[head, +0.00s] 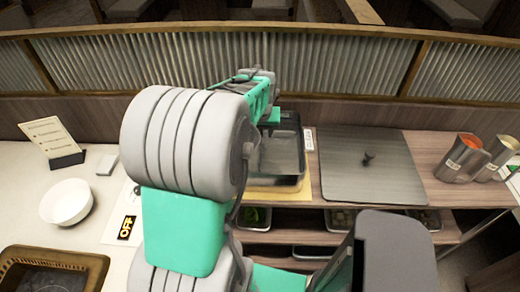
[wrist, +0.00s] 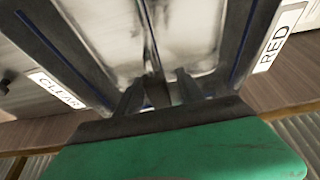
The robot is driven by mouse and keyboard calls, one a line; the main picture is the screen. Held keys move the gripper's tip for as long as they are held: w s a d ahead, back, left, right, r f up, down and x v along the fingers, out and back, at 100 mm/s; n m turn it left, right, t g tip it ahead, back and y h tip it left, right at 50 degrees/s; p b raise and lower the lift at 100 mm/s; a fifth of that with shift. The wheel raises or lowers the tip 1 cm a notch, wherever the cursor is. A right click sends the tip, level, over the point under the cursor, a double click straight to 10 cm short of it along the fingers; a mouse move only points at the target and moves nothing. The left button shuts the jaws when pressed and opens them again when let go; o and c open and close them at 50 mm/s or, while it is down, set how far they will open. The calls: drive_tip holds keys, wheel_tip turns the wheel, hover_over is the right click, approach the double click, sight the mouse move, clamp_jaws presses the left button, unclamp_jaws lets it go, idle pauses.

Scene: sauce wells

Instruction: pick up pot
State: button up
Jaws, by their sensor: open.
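The likely pot is a rectangular metal container (head: 280,153) on the counter, partly hidden behind my arm in the head view. The wrist view looks closely at shiny metal walls (wrist: 105,35) with dark blue lines, which seem to belong to it. My gripper (wrist: 158,88) is open, with its two dark fingers apart at the metal. I cannot tell whether they touch it or straddle a wall. In the head view the gripper end (head: 270,116) is over the container's far side, its fingers not clearly visible.
A flat grey lid (head: 345,184) with a dark knob lies right of the container. Metal pitchers (head: 461,160) stand farther right. A white bowl (head: 67,202) and a card stand (head: 52,140) are at left. A corrugated partition (head: 335,68) runs behind the counter.

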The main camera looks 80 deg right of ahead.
drive_tip(key=shift+c, duration=0.5)
drive_tip(key=shift+a, duration=0.1)
clamp_jaws()
drive_tip(key=shift+r, duration=0.15)
